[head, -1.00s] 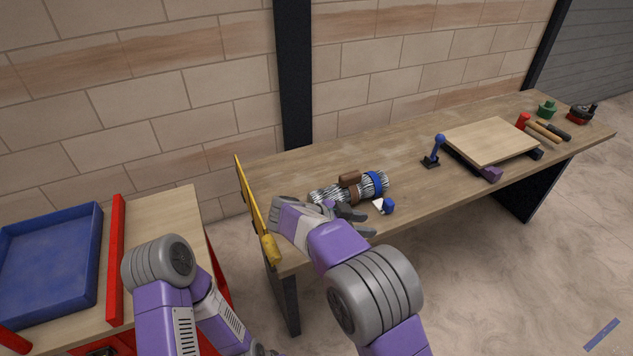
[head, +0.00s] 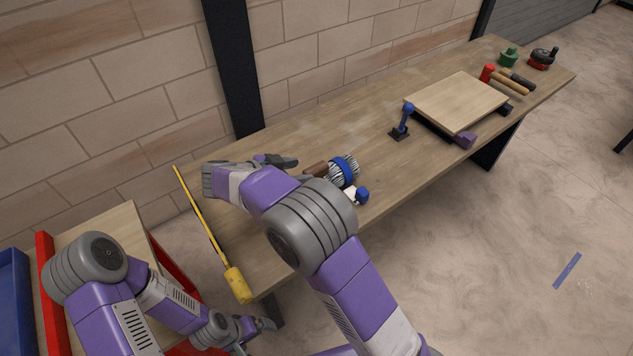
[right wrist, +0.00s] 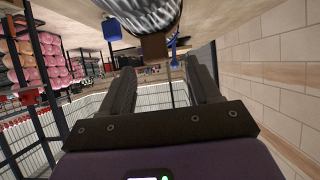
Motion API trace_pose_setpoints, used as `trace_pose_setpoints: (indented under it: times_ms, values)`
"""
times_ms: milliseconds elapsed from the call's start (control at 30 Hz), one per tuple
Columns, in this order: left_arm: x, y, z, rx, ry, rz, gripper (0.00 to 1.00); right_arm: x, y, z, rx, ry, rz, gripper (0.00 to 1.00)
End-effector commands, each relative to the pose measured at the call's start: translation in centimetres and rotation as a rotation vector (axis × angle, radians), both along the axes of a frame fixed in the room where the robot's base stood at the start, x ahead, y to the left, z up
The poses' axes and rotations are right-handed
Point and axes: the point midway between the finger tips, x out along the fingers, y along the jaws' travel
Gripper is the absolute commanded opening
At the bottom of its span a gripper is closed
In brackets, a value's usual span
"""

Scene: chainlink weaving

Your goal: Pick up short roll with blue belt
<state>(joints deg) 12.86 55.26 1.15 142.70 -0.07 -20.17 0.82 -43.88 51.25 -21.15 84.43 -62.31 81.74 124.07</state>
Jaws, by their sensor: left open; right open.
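The short silver-and-black roll with a blue belt (head: 343,171) lies on the wooden workbench (head: 300,135), partly hidden by my right arm. A brown block (head: 316,170) is at its left side. My right gripper (head: 279,161) is open and empty, over the bench left of the roll and brown block. In the right wrist view, the roll (right wrist: 150,14) and brown block (right wrist: 154,46) show at the top, beyond the open fingers (right wrist: 161,78). My left gripper (head: 262,327) is open and empty, low in front of the bench's left end.
A small blue-and-white item (head: 358,195) sits by the roll near the front edge. A blue lever (head: 405,120), wooden board (head: 458,100) and tools (head: 512,83) stand to the right. The bench's back strip is clear.

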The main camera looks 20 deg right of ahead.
Motion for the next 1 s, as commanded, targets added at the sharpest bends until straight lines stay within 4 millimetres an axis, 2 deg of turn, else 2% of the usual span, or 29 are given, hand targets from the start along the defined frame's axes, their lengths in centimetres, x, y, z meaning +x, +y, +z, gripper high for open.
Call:
trace_pose_setpoints:
  times_ms: [400,633,1000]
  values:
    - [0.0,0.0,-1.8,0.0,0.0,0.001,1.0,1.3,-4.3,-2.7,0.0,-0.001,-0.003,0.62]
    - [0.0,0.0,-1.7,0.0,0.0,0.001,1.0,1.4,-4.5,-2.6,0.0,-0.001,0.0,0.62]
    - [0.0,0.0,-1.7,0.0,0.0,0.0,1.0,1.3,-4.5,-2.6,0.0,0.0,-0.001,0.05]
